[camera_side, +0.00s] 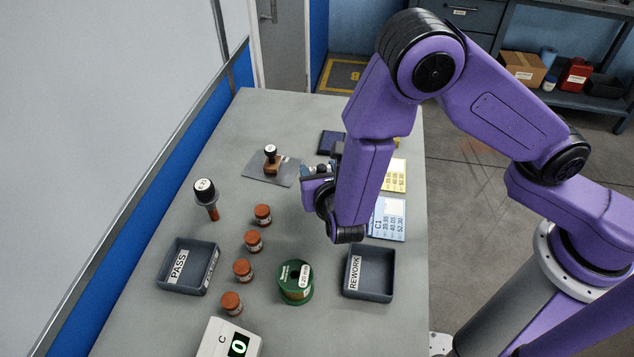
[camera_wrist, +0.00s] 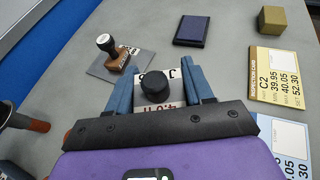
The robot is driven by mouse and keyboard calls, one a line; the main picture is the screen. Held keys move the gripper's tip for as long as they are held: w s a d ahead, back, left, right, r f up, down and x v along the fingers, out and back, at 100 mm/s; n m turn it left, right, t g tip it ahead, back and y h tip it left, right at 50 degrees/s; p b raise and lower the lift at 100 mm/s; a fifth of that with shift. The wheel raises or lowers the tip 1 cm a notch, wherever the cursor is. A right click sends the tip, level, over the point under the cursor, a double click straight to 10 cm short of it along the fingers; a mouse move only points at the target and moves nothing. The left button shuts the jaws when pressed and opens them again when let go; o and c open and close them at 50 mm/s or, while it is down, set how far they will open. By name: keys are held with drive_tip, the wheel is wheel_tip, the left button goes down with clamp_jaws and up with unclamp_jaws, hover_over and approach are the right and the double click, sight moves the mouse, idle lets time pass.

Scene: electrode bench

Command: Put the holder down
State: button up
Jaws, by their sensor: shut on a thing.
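My gripper (camera_wrist: 157,92) is shut on the holder (camera_wrist: 156,86), a thing with a round dark knob and a white, dark-lettered face, which shows between the blue fingers in the wrist view. In the side view my gripper (camera_side: 313,172) is over the middle of the bench, right of the stamp's grey plate (camera_side: 259,172). My arm and fingers hide most of the holder there. I cannot tell whether its underside touches the bench.
A wooden stamp (camera_side: 271,163) stands on the plate. A dark pad (camera_side: 328,144), the C2 card (camera_side: 398,176) and the C1 card (camera_side: 388,222) lie nearby. The PASS tray (camera_side: 174,289), REWORK tray (camera_side: 381,295), green spool (camera_side: 296,284), several brown-capped jars (camera_side: 253,241) and a black-topped tool (camera_side: 206,196) stand nearer.

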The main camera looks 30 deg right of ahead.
drive_tip(key=shift+w+a+f, duration=0.1)
drive_tip(key=shift+w+f, duration=0.05)
drive_tip(key=shift+f, duration=0.45)
drive_tip(key=shift+w+a+f, duration=0.1)
drive_tip(key=shift+w+f, duration=0.05)
drive_tip(key=shift+f, duration=1.1)
drive_tip(key=shift+f, duration=0.1)
drive_tip(key=o, duration=1.4)
